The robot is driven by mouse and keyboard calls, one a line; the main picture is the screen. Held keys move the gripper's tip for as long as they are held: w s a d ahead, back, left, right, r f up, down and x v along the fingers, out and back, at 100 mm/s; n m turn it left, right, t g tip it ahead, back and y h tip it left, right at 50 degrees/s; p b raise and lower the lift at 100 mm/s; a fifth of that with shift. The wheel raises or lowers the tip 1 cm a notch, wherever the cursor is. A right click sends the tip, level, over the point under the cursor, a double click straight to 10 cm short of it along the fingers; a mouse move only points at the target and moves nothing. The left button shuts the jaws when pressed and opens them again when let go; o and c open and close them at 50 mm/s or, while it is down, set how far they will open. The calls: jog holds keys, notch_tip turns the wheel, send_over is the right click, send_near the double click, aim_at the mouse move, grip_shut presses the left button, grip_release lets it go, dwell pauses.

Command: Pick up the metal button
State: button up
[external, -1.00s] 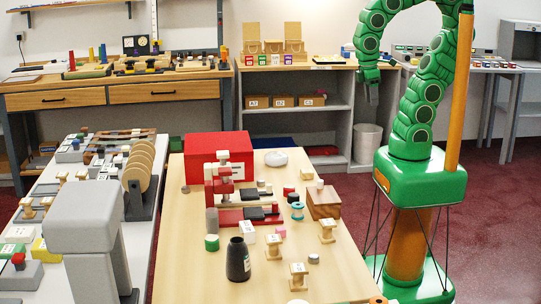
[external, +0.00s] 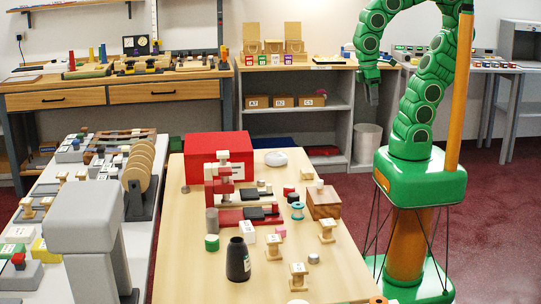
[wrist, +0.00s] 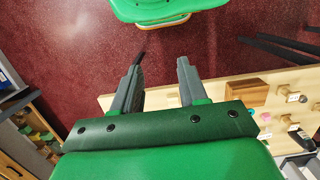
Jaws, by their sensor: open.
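A small silver-grey disc (external: 313,258), which looks like the metal button, lies on the light wooden table (external: 335,284), right of the wooden spools. A similar small grey disc also shows at the right of the wrist view (wrist: 279,118). My gripper (external: 373,96) is raised behind the table, in front of the grey shelf, well away from the disc.
A red box (external: 210,146) is at the table's far end. The table's front right is fairly clear.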

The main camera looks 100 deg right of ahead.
dwell(0.5)
jog(key=o, duration=0.3)
jog(key=shift+o, duration=0.2)
jog(key=m+t, duration=0.2)
jog(key=m, duration=0.1)
send_over(261, 181)
notch_tip(261, 181, down, 18)
jog(key=shift+f, duration=0.25)
jog(key=shift+d+f, duration=0.15)
jog(key=shift+f, duration=3.75)
